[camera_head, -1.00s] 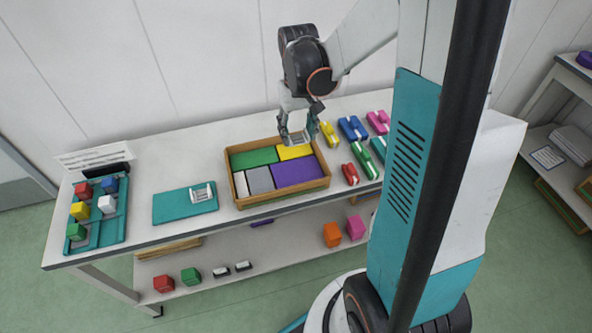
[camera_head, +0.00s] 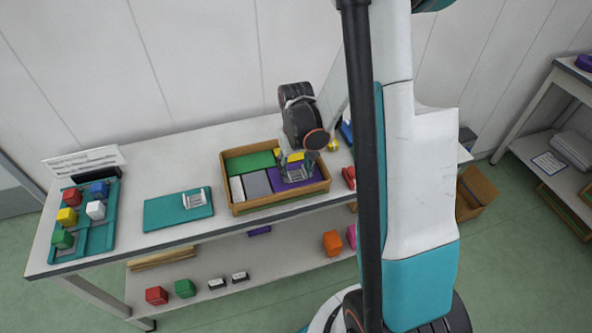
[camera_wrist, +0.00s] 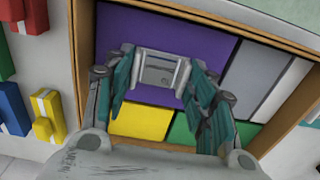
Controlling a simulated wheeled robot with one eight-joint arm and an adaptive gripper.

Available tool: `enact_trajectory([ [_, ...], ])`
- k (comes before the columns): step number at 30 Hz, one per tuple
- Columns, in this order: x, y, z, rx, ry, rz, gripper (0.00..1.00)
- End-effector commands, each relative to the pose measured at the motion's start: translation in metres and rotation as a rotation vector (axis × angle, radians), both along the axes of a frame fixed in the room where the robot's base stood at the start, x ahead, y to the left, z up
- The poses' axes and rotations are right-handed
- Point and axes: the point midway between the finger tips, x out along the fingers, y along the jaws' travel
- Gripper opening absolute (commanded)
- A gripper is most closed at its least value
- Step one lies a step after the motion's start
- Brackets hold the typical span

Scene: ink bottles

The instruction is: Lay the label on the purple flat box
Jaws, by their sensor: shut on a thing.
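The purple flat box (camera_head: 281,181) lies in the right front part of the wooden tray, partly hidden by my gripper (camera_head: 295,172). In the wrist view the purple box (camera_wrist: 205,45) fills the top middle.
The wooden tray (camera_head: 238,209) also holds green, grey and white boxes. A similar white piece (camera_head: 196,198) sits on a teal board (camera_head: 160,213) to the left. A teal tray (camera_head: 93,235) with coloured cubes stands farther left. A red item (camera_head: 348,177) lies right of the tray.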

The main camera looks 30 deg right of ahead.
Motion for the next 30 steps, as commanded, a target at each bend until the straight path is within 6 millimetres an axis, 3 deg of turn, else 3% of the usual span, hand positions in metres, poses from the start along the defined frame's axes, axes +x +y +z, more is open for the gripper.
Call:
enact_trajectory([
  [10,0.000,0.000,-0.003,0.000,0.000,0.000,0.42],
  [11,0.000,0.000,-0.002,0.000,0.000,0.000,0.58],
  [13,0.000,0.000,-0.002,0.000,0.000,0.000,0.71],
  [25,0.000,0.000,0.001,0.000,0.000,0.000,0.71],
  [30,0.000,0.000,0.022,0.000,0.000,0.000,0.71],
])
